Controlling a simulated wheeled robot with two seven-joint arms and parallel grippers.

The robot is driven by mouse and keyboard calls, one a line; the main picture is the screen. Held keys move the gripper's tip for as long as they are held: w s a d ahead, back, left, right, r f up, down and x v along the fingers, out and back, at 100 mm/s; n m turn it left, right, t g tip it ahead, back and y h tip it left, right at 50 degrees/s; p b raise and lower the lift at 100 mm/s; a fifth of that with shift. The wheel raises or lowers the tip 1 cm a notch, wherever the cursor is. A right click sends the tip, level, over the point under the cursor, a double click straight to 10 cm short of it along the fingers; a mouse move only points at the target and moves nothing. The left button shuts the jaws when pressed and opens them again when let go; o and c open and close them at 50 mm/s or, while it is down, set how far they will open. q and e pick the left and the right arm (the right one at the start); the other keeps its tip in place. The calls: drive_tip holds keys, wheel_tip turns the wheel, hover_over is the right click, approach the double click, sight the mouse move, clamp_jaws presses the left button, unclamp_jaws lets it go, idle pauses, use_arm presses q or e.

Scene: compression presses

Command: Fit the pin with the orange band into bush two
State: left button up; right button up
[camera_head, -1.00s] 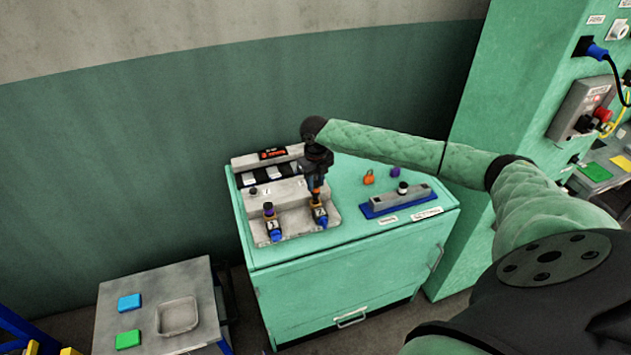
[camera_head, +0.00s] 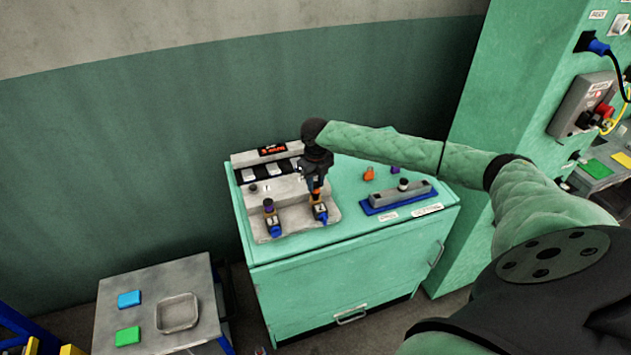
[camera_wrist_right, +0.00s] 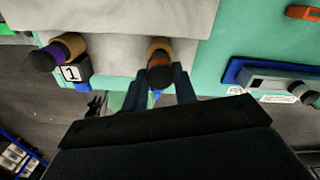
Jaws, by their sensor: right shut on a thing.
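My right gripper (camera_head: 316,187) points down at the right-hand bush on the press top, bush two (camera_head: 320,213), which has a blue part at its foot. It is shut on the pin with the orange band (camera_wrist_right: 160,70). In the right wrist view the dark pin head and orange band lie between the two fingers, with a brass-coloured ring of bush two (camera_wrist_right: 159,45) just beyond. The pin looks in line with the bush; how deep it sits is hidden. My left gripper is not in view.
Bush one (camera_head: 273,227), labelled 1, stands to the left with a purple-banded pin (camera_head: 268,205) in it. A grey bar on a blue base (camera_head: 398,198) and an orange padlock-like thing (camera_head: 369,173) lie to the right. A side table (camera_head: 150,285) stands at lower left.

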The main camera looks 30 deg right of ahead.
sight(315, 184)
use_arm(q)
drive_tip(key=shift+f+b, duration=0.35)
use_arm(e)
drive_tip(key=shift+f, duration=1.2)
drive_tip(key=o, duration=1.1)
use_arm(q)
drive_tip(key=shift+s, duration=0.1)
use_arm(e)
drive_tip(key=shift+r, duration=0.35)
wheel_tip(315, 184, up, 6)
drive_tip(key=b, duration=0.3)
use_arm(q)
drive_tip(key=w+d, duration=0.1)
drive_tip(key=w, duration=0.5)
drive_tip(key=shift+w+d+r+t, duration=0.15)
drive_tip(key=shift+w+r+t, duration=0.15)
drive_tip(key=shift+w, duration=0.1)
use_arm(e)
drive_tip(key=shift+r, duration=0.6)
